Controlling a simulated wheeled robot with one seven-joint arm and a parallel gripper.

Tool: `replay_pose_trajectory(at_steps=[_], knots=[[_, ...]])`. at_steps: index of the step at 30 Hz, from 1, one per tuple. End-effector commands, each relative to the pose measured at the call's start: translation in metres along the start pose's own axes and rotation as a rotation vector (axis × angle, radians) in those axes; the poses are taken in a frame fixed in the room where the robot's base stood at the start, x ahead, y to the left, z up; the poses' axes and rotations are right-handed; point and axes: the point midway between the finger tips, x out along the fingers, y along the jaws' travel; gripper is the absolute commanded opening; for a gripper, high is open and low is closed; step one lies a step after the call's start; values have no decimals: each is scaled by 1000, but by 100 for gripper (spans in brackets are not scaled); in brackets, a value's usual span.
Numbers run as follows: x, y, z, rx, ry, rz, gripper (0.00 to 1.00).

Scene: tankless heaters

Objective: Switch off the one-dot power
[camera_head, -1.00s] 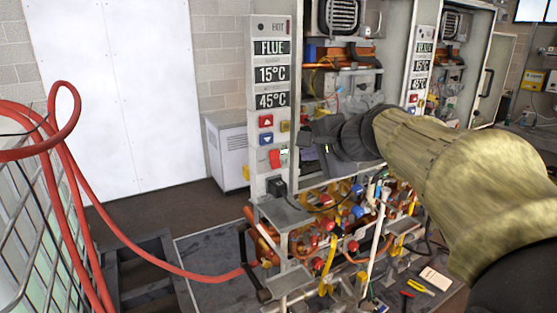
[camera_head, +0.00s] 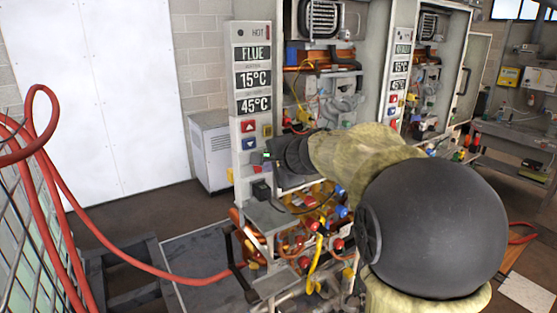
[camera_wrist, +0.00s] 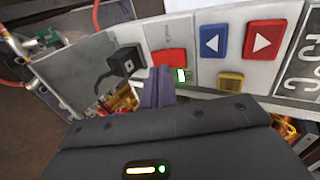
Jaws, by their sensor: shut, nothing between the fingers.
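The left heater's control panel (camera_head: 253,90) is a tall light strip with a small dark dot at the top, FLUE, 15°C and 45°C displays and coloured buttons. In the wrist view, a red switch (camera_wrist: 169,58) sits on this panel, with a small lit green piece (camera_wrist: 181,75) at its lower right edge. My gripper (camera_wrist: 158,76) is shut and empty, its narrow purple-grey fingers just below the red switch. I cannot tell whether they touch it. In the head view, my gripper (camera_head: 270,156) is at the panel's lower right edge and partly hides the switch area.
A black plug and socket (camera_wrist: 125,62) sit beside the red switch. Blue (camera_wrist: 212,41), red arrow (camera_wrist: 262,39) and yellow (camera_wrist: 231,81) buttons are on the other side. A second heater panel (camera_head: 397,65) stands right. Pipes and valves crowd below. A red hose (camera_head: 125,258) crosses the left floor.

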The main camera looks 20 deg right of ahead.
Motion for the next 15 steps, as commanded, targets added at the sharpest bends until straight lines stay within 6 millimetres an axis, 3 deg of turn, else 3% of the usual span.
replay_pose_trajectory(at_steps=[6, 15], knots=[[25, -1, 0, -1, -1, 1, 0], [29, 0, 0, 0, 0, -1, 0]])
